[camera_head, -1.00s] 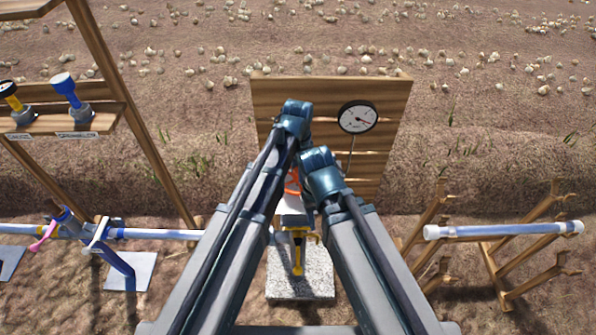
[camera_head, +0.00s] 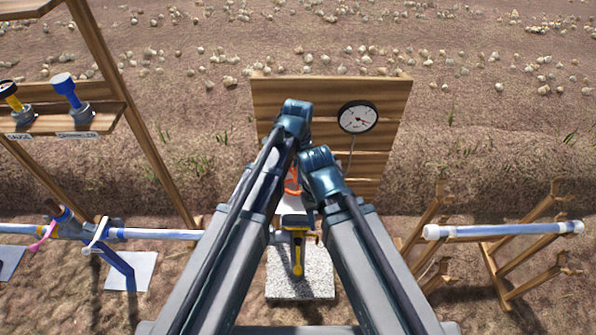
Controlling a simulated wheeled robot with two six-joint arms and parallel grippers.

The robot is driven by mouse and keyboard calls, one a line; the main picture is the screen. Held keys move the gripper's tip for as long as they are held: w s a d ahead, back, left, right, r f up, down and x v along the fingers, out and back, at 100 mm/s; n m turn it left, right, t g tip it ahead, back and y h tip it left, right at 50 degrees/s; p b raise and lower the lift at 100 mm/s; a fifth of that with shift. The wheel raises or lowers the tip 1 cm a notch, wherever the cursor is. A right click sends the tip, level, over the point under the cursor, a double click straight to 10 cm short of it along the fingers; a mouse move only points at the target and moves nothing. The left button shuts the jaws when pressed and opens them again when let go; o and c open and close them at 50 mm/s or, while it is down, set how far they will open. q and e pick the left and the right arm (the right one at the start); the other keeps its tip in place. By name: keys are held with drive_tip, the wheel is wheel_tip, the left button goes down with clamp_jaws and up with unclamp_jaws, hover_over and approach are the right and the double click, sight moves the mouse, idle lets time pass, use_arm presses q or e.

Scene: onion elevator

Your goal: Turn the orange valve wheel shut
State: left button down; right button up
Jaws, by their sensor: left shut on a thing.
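The orange valve wheel (camera_head: 292,181) shows only as a small curved piece of rim between my two forearms in the head view. The rest of it is hidden by my arms. My left gripper (camera_head: 292,198) is at the wheel and shut on it, though the contact itself is mostly covered. Below it, a valve body with a yellow lever (camera_head: 297,255) hanging down stands over a pale gravel slab (camera_head: 315,285). My right gripper is hidden behind the arm links.
A round gauge (camera_head: 358,117) is on a wooden board (camera_head: 385,95) behind the valve. A blue-white pipe (camera_head: 505,230) rests on wooden stands at right. At left are a shelf (camera_head: 45,125) with fittings and a pipe (camera_head: 160,234) with a pink handle (camera_head: 42,238).

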use_arm(q)
drive_tip(key=c, duration=0.5)
unclamp_jaws()
drive_tip(key=shift+r, duration=0.15)
wheel_tip(320, 180, up, 14)
drive_tip(key=p, duration=1.4)
drive_tip(key=shift+f, duration=0.2)
